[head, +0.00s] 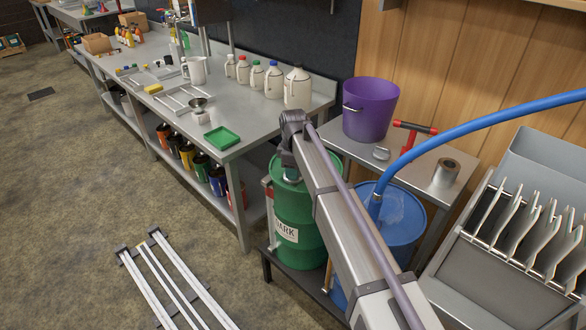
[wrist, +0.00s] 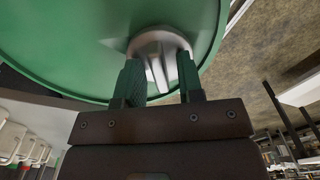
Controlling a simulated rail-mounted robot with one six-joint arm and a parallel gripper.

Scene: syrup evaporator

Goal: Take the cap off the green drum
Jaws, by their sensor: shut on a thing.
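The green drum (head: 294,215) stands upright on a low dark stand beside the bench, with a white label on its side. In the wrist view the drum's green top (wrist: 60,40) fills the upper left. The cap (wrist: 158,60) is a round silver piece with a raised grip bar near the edge of the top. My gripper (wrist: 160,80) is shut on the cap, one finger on each side. In the head view my arm hides most of the drum's top, and the gripper is largely hidden. I cannot tell whether the cap is seated or loosened.
A blue drum (head: 404,222) with a blue hose (head: 470,116) stands right of the green drum. A purple bucket (head: 369,110) and a red-handled tool (head: 412,130) sit on the side table behind. The bench (head: 262,120) at left holds several jugs and a green tray (head: 221,138).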

